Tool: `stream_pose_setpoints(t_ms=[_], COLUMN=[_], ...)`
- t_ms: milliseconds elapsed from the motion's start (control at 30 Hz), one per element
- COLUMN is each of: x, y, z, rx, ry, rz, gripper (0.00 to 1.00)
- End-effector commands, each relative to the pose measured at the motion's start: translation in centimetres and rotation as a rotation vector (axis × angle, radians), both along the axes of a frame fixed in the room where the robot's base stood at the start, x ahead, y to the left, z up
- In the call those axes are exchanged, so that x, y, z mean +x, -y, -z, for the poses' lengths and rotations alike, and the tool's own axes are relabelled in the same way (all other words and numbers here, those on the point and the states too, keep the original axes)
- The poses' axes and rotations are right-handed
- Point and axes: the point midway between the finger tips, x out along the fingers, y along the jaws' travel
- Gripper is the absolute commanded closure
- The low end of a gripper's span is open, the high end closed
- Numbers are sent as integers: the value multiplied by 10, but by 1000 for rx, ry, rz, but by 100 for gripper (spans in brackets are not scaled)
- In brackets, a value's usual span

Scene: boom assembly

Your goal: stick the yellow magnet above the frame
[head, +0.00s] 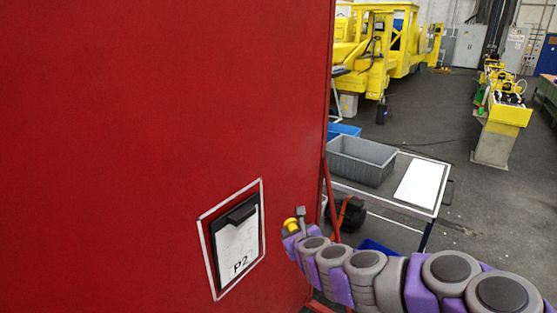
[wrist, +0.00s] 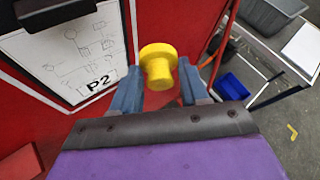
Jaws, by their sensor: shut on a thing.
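The yellow magnet (wrist: 158,62) is a small knobbed piece held between the two fingers of my gripper (wrist: 157,90) in the wrist view. In the head view the magnet (head: 291,224) shows at the tip of my gripper (head: 296,224), right of the frame. The frame (head: 203,240) is a white outline on the red panel (head: 160,110). Inside it hangs a clipboard (head: 237,245) with a sheet marked P2 and a black clip. In the wrist view the clipboard (wrist: 75,55) is at the upper left, beside the magnet. Whether the magnet touches the panel I cannot tell.
The red panel above the frame is bare. To the right, a table (head: 385,197) carries a grey crate (head: 361,160) and a white sheet (head: 420,185). A red post (head: 329,200) stands at the panel's edge. Yellow machines (head: 375,60) are far behind.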

Motion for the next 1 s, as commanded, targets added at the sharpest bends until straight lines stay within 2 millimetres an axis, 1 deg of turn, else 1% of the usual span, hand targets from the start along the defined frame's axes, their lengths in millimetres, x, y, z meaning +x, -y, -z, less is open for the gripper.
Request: stream_pose_setpoints(t_ms=[33, 100, 200, 400, 500, 600, 700, 867, 1000], x=[3, 4, 6, 1, -3, -6, -8, -6, -1], y=[-2, -9, -13, -26, -34, -42, -48, -58, -64], z=[-26, -45, -73, -127, -147, -160, -166, -165, -165], rx=[3, 2, 1, -3, -6, -10, -10, -13, -11], ry=[1, -3, -7, -15, -20, -22, -24, -25, -27], rz=[-44, -121, -220, -414, -491, -540, -571, -583, -584], gripper=[85, 85, 85, 85, 85, 85, 85, 85, 85])
